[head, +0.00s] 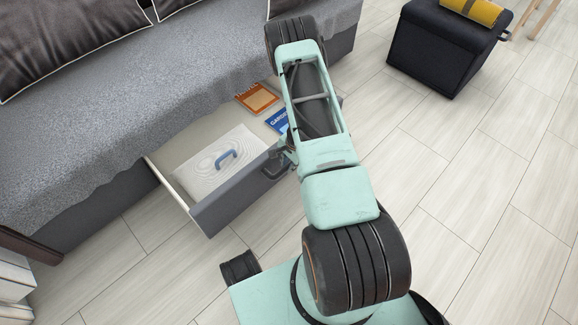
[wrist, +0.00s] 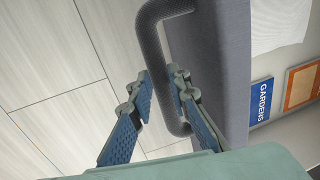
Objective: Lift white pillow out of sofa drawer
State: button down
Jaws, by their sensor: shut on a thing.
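The white pillow (head: 207,170) lies flat in the open sofa drawer (head: 232,200) in the head view. It has a pattern of thin curved lines, and a blue handle-shaped object (head: 227,156) lies on it. A corner of the pillow (wrist: 285,22) shows in the wrist view. My gripper (wrist: 160,82) is shut on the drawer's dark grey handle (wrist: 153,40), with a finger on each side of the bar, outside the drawer front (wrist: 222,70).
A blue book (head: 277,121) and an orange book (head: 257,98) lie in the drawer beyond the pillow. The grey sofa (head: 190,75) stands over it. A dark ottoman (head: 440,50) with a yellow roll (head: 474,11) stands at upper right. The plank floor (head: 470,190) at right is clear.

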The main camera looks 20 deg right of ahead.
jog(key=shift+s+d, duration=0.1)
jog(key=shift+s, duration=0.3)
jog(key=shift+f, duration=0.1)
jog(key=c, duration=1.8)
grip_release()
jog(key=shift+w, duration=0.1)
jog(key=shift+r, duration=0.4)
jog(key=r, duration=0.3)
jog(key=s+r, duration=0.1)
jog(key=r, duration=0.3)
jog(key=s+r, duration=0.1)
jog(key=r, duration=0.3)
jog(key=shift+s+d+r, duration=0.1)
jog(key=shift+d, duration=0.3)
